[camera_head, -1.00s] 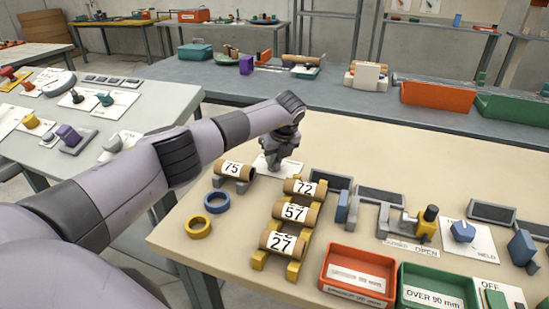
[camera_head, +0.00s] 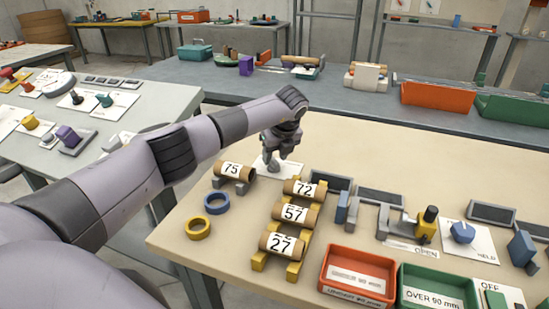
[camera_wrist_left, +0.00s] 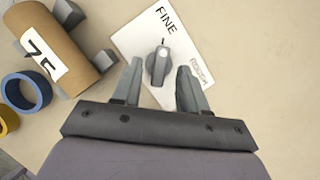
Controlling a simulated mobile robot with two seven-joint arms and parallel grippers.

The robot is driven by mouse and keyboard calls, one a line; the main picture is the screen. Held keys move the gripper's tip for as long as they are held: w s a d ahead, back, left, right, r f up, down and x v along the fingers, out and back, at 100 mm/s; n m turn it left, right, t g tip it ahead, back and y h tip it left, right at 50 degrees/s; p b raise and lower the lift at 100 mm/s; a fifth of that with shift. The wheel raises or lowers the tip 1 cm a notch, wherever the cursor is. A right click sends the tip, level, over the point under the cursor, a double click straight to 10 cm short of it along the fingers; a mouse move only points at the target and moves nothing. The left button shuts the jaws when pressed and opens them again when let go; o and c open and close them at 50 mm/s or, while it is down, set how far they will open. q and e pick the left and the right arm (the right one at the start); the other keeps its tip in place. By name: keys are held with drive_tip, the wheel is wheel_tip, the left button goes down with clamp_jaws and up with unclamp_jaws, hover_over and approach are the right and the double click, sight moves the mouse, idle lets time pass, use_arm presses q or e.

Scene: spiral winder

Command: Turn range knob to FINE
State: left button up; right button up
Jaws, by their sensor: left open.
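The grey range knob (camera_wrist_left: 158,68) sits on a white plate (camera_wrist_left: 140,42) with FINE printed at its top and a word that looks like ROUGH at its right. The knob's narrow end points up in the left wrist view, toward the FINE side. In the head view the knob (camera_head: 274,163) shows below my left gripper (camera_head: 285,153). The left wrist view shows my left gripper (camera_wrist_left: 160,68) open, one finger on each side of the knob with gaps showing. Whether the fingertips are at knob height I cannot tell. My right gripper is out of view.
A cardboard tube marked 75 (camera_head: 235,171) lies on its cradle close left of the plate. A blue ring (camera_head: 217,203) and a yellow ring (camera_head: 198,228) lie nearby. Tubes marked 72, 57 and 27 (camera_head: 281,244) lie in front. Bare table lies behind the plate.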

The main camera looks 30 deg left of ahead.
use_arm(q)
drive_tip(key=shift+v, duration=2.6)
